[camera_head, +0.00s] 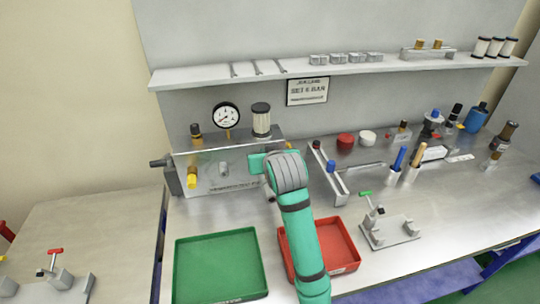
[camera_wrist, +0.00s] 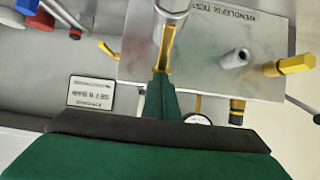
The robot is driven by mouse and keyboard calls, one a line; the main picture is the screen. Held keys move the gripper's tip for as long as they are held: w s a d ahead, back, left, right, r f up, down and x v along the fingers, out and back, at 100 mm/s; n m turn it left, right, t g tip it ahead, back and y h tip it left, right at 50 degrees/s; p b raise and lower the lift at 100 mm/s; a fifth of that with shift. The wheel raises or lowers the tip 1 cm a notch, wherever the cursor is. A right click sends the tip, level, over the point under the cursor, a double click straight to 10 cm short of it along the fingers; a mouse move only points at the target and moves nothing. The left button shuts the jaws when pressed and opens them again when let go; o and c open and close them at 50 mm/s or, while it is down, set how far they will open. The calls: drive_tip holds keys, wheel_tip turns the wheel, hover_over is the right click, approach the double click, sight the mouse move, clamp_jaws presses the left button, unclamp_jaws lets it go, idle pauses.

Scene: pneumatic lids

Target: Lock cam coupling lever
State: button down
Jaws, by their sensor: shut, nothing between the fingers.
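The grey metal test block (camera_head: 225,165) stands at the back left of the bench. In the wrist view, a round metal coupling (camera_wrist: 172,8) projects from the block (camera_wrist: 215,35), with a yellow lever (camera_wrist: 164,50) along it. My gripper (camera_wrist: 160,88) is shut and empty, its tips close to the lever's end; I cannot tell if they touch. A second yellow lever (camera_wrist: 108,50) sticks out at the block's edge. In the head view, my gripper (camera_head: 258,163) is in front of the block's right part, and my arm hides the coupling.
A yellow hex knob (camera_wrist: 290,65) and a bare metal stub (camera_wrist: 235,58) project from the block. A gauge (camera_head: 227,116) and a filter (camera_head: 261,118) stand on top. Green (camera_head: 220,296) and red (camera_head: 350,267) trays lie in front. A toggle clamp (camera_head: 390,235) stands at right.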

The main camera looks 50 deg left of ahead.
drive_tip(key=shift+w+a+f, duration=0.15)
drive_tip(key=shift+a+f, duration=0.1)
drive_tip(key=shift+a, duration=0.05)
idle(0.5)
drive_tip(key=shift+s+d, duration=0.35)
drive_tip(key=shift+d, duration=0.35)
drive_tip(key=s+d+r, duration=0.5)
drive_tip(key=d+r, duration=0.2)
drive_tip(key=r, duration=0.3)
drive_tip(key=shift+d+r, duration=0.2)
drive_tip(key=shift+d, duration=0.2)
